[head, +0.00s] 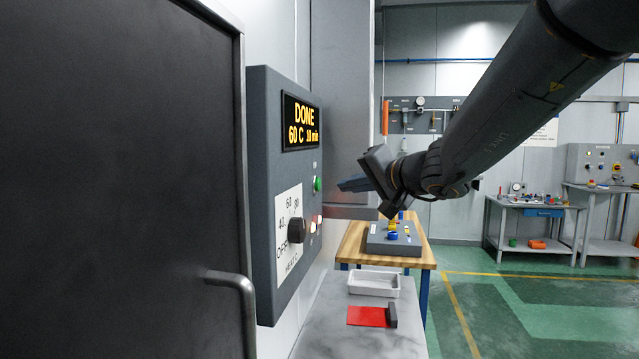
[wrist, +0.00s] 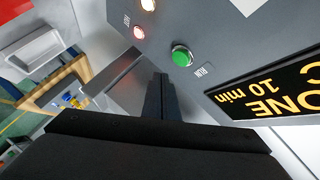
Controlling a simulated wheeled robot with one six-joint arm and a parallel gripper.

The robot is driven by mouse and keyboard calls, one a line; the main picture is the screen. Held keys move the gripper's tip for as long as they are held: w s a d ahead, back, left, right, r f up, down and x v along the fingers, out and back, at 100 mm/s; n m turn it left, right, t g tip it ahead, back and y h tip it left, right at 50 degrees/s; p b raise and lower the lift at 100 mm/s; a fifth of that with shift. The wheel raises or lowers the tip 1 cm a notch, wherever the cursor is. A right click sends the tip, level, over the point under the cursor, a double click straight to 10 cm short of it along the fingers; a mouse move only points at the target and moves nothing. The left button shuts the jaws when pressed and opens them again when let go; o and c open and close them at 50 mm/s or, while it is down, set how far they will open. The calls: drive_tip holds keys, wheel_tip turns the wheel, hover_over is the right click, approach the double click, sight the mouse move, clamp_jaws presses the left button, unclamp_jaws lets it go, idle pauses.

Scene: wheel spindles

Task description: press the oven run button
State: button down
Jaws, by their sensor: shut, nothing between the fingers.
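The oven's grey control panel (head: 262,160) stands at left centre, its display (head: 301,122) reading "DONE 60 C 10 min". The green run button (head: 318,184) is on the panel's right part below the display. In the wrist view the green button (wrist: 182,56) sits beside an upside-down RUN label. My gripper (head: 343,185) is shut and empty, its tips a little right of the button in the head view. In the wrist view my gripper's fingertips (wrist: 161,78) show just below and left of the button, apart from it in the picture.
A black knob (head: 296,230) juts from the panel, with lit lamps (head: 315,222) beside it. The dark oven door (head: 110,180) with its handle (head: 235,285) fills the left. A white tray (head: 374,283) and red mat (head: 366,316) lie on the bench below.

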drive_tip(key=shift+w+a+b, duration=0.25)
drive_tip(key=shift+a+b, duration=0.6)
drive_tip(key=shift+a, duration=0.4)
drive_tip(key=shift+w+a+b, duration=0.15)
drive_tip(key=shift+a+b, duration=0.65)
drive_tip(key=shift+b, duration=0.4)
idle(1.6)
idle(0.4)
drive_tip(key=shift+d+b, duration=0.35)
drive_tip(key=shift+d, duration=0.4)
drive_tip(key=d, duration=0.2)
drive_tip(key=s+d+b, duration=0.1)
drive_tip(key=d, duration=0.2)
drive_tip(key=shift+s, duration=0.15)
